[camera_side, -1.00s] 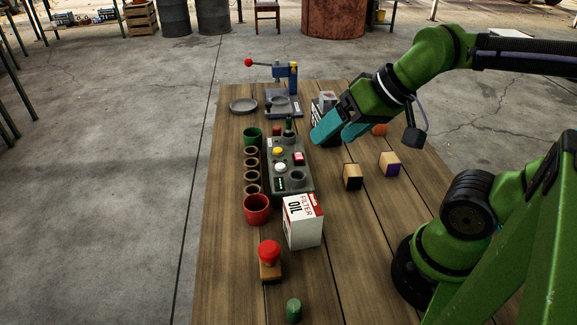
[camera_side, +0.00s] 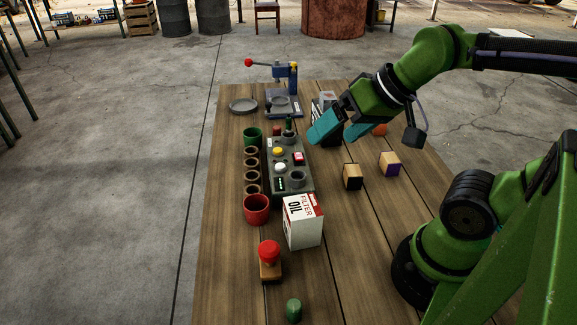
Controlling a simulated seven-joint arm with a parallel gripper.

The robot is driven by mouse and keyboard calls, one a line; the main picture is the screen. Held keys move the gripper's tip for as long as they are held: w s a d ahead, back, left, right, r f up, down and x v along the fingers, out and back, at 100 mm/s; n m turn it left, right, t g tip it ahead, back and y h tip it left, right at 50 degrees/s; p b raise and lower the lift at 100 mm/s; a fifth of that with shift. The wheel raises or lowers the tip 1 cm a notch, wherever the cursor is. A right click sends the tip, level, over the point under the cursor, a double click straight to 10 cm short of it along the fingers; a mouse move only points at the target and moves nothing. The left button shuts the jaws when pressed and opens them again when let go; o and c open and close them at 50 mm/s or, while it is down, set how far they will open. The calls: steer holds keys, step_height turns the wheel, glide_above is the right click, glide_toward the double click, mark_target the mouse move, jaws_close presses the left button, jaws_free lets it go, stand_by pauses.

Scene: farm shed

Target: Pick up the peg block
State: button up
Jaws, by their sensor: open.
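No single object is plainly the peg block. A wooden block with a round red top (camera_side: 269,262) stands upright near the front of the table, apart from my gripper. A grey block with several buttons and short upright parts (camera_side: 305,186) lies at mid-table. My gripper (camera_side: 334,137) has teal fingers, is open and hangs above the table to the right of the grey block's far end. I see nothing held between the fingers. The gripper partly hides a dark box (camera_side: 328,103) behind it.
A white oil filter box (camera_side: 303,228), red cup (camera_side: 256,209) and green cup (camera_side: 252,137) stand around the grey block. Two small wooden blocks, one left (camera_side: 352,177) and one right (camera_side: 390,163), lie right of it. A lever press (camera_side: 284,103) stands behind.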

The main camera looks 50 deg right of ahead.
steer(key=n+g+h, duration=0.2)
steer(key=n+g, duration=0.5)
steer(key=n, duration=0.5)
glide_above(352, 170)
step_height(352, 170, down, 8)
steer(key=f, duration=1)
steer(key=shift+s+f, duration=0.2)
steer(key=shift+f, duration=0.2)
steer(key=shift+w+f, duration=0.15)
steer(key=shift+f, duration=1.2)
steer(key=shift+w+f, duration=0.1)
steer(key=shift+f, duration=1.25)
steer(key=shift+c, duration=0.2)
steer(key=c, duration=1)
